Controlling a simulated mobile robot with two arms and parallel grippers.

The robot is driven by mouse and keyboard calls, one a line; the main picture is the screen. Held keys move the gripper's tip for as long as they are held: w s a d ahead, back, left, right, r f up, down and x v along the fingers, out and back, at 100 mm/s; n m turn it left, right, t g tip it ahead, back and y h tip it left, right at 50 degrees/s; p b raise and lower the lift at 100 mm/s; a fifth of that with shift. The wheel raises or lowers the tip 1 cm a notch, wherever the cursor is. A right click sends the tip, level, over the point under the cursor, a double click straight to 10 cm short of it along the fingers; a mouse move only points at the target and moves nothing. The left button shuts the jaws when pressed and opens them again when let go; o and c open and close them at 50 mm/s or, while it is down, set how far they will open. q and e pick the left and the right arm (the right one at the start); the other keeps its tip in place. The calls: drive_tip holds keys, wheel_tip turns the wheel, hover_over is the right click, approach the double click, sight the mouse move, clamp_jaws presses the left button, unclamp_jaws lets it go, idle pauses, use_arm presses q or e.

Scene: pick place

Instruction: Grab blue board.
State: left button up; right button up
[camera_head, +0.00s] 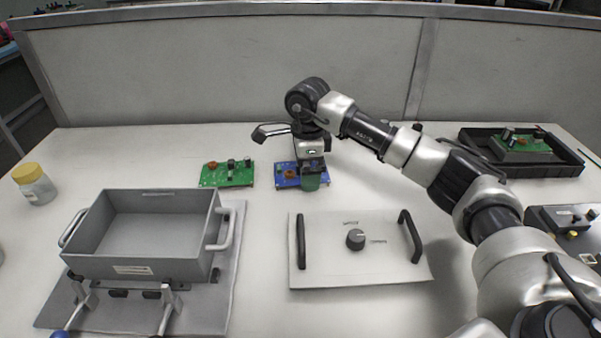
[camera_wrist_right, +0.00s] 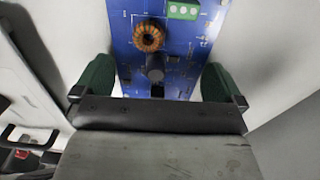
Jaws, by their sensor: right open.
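The blue board (camera_head: 286,174) lies on the white table, left of the picture's middle. My right gripper (camera_head: 311,181) is over its right part and hides some of it. In the right wrist view the blue board (camera_wrist_right: 160,45) shows a copper coil, a green terminal block and a dark round part. The green fingertips of my right gripper (camera_wrist_right: 158,80) stand apart, one on each side of the board. I cannot tell whether they touch its edges. My left gripper is not in view.
A green board (camera_head: 228,174) lies just left of the blue one. A grey bin (camera_head: 140,255) stands front left, and a panel with handles and a knob (camera_head: 340,268) lies in front. A black tray (camera_head: 480,160) holds another green board at right. A yellow-lidded jar (camera_head: 35,185) stands far left.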

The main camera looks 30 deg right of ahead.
drive_tip(key=shift+c, duration=0.2)
drive_tip(key=c, duration=0.6)
